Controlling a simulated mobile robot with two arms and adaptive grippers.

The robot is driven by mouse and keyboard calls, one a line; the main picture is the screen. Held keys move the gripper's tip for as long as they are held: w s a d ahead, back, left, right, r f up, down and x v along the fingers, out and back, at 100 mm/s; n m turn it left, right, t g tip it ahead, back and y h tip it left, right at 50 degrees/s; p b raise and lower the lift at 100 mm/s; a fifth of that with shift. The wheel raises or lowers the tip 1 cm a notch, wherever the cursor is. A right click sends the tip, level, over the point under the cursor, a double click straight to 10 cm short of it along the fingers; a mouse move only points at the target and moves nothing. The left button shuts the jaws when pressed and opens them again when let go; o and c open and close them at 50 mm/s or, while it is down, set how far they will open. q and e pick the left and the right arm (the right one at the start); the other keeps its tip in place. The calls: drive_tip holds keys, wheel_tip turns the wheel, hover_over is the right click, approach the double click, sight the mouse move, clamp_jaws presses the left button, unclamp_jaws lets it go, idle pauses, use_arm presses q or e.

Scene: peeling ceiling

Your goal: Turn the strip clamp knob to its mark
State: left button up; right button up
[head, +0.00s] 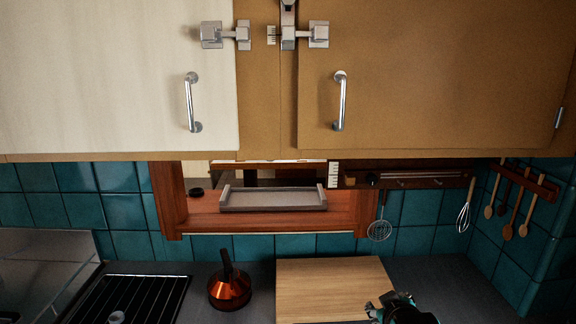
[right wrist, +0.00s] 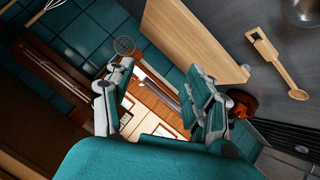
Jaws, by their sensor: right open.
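A dark wooden strip (head: 420,181) is fixed to the tiled wall under the right cabinet. A small dark round knob (head: 372,179) sits at its left end, and its pointer or mark is too small to tell. A white scale with dark ticks (head: 334,174) stands just left of it. I cannot tell for sure that this is the clamp knob. My right gripper (head: 395,306) is low at the bottom edge, in front of the cutting board and well below the strip. In the right wrist view my right gripper (right wrist: 160,92) is open, with nothing between its fingers. My left gripper is not in view.
Cabinets (head: 430,80) with latches and handles overhang the counter. A wooden shelf (head: 275,222) holds a grey tray (head: 272,208). A copper kettle (head: 230,290) and cutting board (head: 333,290) stand below. A skimmer (head: 380,229) and whisk (head: 464,217) hang near the strip.

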drive_tip(key=s+f+m+g+y, duration=0.1)
drive_tip(key=s+f+g, duration=0.1)
drive_tip(key=s+f, duration=0.6)
drive_tip(key=s+f+g, duration=0.3)
drive_tip(key=s+f, duration=0.1)
drive_tip(key=s, duration=0.9)
drive_tip(key=s+f+m+g+y, duration=0.1)
drive_tip(key=s+f+g, duration=0.1)
drive_tip(key=s+f, duration=0.6)
drive_tip(key=s+f+g+b, duration=0.1)
drive_tip(key=s+f+b, duration=0.15)
drive_tip(key=f, duration=0.85)
drive_tip(key=s+f+b, duration=0.1)
drive_tip(key=f+b, duration=0.2)
drive_tip(key=f, duration=0.9)
drive_tip(key=s+f+g+b, duration=0.1)
drive_tip(key=f+b, duration=0.2)
drive_tip(key=f, duration=0.8)
drive_tip(key=s+d+f+b, duration=0.2)
drive_tip(key=s+f+b, duration=0.3)
drive_tip(key=s+f, duration=1)
wheel_tip(320, 180, down, 5)
drive_tip(key=shift+s+r+g, duration=0.1)
drive_tip(key=shift+s+g, duration=0.3)
